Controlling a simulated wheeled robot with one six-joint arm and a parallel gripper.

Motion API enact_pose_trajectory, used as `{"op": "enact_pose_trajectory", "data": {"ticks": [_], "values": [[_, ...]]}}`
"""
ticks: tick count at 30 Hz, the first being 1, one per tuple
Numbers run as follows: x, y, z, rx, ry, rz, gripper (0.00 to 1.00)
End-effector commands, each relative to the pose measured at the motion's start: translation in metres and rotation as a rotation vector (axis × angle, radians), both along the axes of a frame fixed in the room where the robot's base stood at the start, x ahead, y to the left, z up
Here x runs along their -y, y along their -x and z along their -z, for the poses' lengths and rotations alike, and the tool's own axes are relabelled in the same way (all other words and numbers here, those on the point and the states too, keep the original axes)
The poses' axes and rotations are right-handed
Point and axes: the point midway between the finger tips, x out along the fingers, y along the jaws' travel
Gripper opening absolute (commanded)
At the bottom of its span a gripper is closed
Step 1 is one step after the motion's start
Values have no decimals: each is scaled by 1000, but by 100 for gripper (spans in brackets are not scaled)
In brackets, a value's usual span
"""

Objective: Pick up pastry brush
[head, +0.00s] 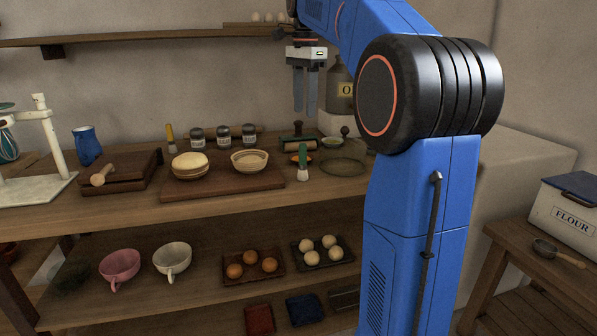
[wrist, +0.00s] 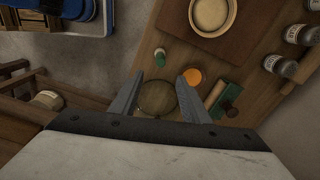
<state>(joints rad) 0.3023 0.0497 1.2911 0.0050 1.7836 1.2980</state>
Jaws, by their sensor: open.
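The pastry brush (head: 303,162) appears to be the small piece with a green handle and pale bristles near the counter's front edge, right of the cutting board. It also shows in the wrist view (wrist: 160,58), green with a whitish end, just beyond my fingertips. My gripper (head: 305,108) is open and empty, fingers pointing down, well above the counter.
The cutting board (head: 222,186) with bowls lies left. Several jars (head: 223,136) stand behind it. A large bottle (head: 340,85) stands beside my gripper.

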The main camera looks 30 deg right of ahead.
Motion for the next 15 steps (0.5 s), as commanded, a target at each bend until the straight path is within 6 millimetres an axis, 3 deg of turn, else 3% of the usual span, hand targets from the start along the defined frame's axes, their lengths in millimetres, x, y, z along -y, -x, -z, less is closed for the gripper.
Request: {"op": "enact_pose_trajectory", "data": {"ticks": [15], "values": [[-1,0,88,-2,-1,-2,42]]}}
